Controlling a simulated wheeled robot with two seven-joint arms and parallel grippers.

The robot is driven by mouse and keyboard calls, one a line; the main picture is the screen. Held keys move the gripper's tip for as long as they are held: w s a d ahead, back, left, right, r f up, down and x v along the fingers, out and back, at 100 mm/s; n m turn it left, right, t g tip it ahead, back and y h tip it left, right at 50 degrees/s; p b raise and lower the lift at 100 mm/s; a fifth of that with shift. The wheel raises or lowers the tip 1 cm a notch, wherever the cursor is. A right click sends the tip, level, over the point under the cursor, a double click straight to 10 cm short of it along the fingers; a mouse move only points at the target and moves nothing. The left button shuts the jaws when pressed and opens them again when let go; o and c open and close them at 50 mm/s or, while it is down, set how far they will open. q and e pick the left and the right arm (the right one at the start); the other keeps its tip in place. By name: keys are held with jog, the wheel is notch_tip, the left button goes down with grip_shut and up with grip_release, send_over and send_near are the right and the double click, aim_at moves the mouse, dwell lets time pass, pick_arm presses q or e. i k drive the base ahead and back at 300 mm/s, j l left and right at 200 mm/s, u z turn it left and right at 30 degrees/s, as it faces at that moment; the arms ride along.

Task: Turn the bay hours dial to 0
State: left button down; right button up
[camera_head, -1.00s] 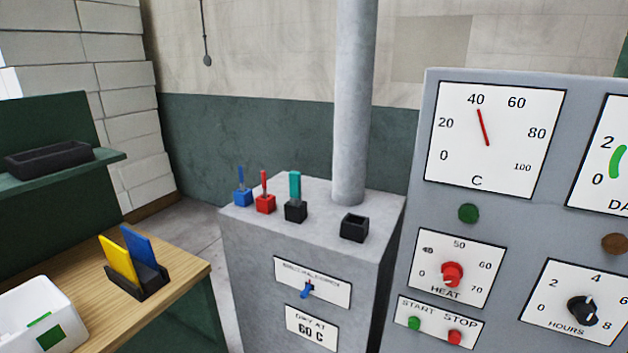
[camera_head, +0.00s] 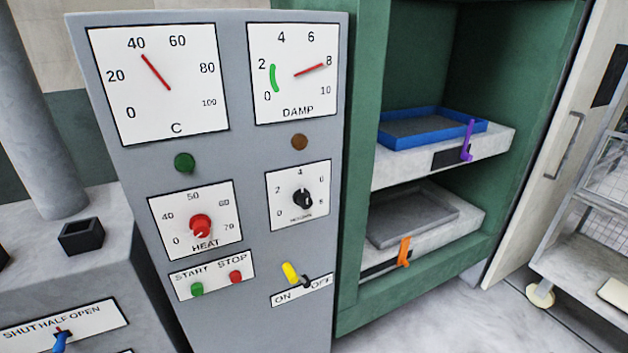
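The hours dial is a black knob (camera_head: 302,199) on a white plate (camera_head: 277,218) in the lower right part of the grey control panel (camera_head: 270,335). Its scale runs from 0 at lower left, past 4 at the top, to 8 at lower right. The knob's pointer is too small to read surely. Neither of my grippers shows in the head view.
The red heat knob (camera_head: 200,227) is to the left of the dial. A green cabinet (camera_head: 345,300) with pulled-out shelves stands at right.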

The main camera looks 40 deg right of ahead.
aim_at(301, 198)
jog(key=z, duration=1.35)
